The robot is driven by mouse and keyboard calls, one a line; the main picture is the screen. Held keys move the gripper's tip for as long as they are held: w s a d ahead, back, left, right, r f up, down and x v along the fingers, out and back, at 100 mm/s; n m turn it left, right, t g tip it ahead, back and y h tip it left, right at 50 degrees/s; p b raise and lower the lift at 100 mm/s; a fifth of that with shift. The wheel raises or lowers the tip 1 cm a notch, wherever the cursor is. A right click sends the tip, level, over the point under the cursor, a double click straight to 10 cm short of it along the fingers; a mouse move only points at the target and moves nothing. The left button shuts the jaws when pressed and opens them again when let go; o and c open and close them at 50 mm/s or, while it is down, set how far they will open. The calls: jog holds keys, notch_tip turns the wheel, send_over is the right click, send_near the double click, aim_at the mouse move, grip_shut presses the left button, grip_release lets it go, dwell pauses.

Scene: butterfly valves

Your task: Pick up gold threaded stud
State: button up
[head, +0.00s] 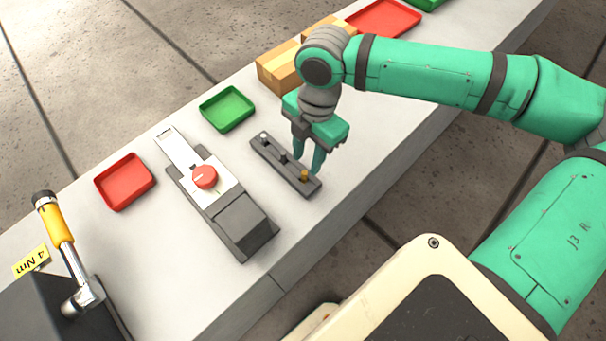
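The gold threaded stud (304,176) stands upright at the near right end of a dark grey holder strip (268,156). A dark stud (283,157) stands in the middle of the strip and a silver one (264,136) at its far left end. My gripper (308,170) points down over the right part of the strip, its green fingers apart. The fingertips are close to the gold stud. I see no object between the fingers, and I cannot tell whether either finger touches the stud.
Left of the strip stands a grey device with a red knob (204,177). A green tray (227,108) and a red tray (125,181) lie on the white table (190,275). Cardboard boxes (279,67) stand behind my gripper. A yellow-handled torque wrench (60,225) is at the left.

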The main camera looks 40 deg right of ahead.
aim_at(304, 172)
jog(key=shift+a+f, duration=0.15)
jog(key=shift+f, duration=1.25)
jog(key=shift+a+f, duration=0.1)
jog(key=shift+f, duration=1.25)
jog(key=shift+w, duration=0.1)
grip_shut()
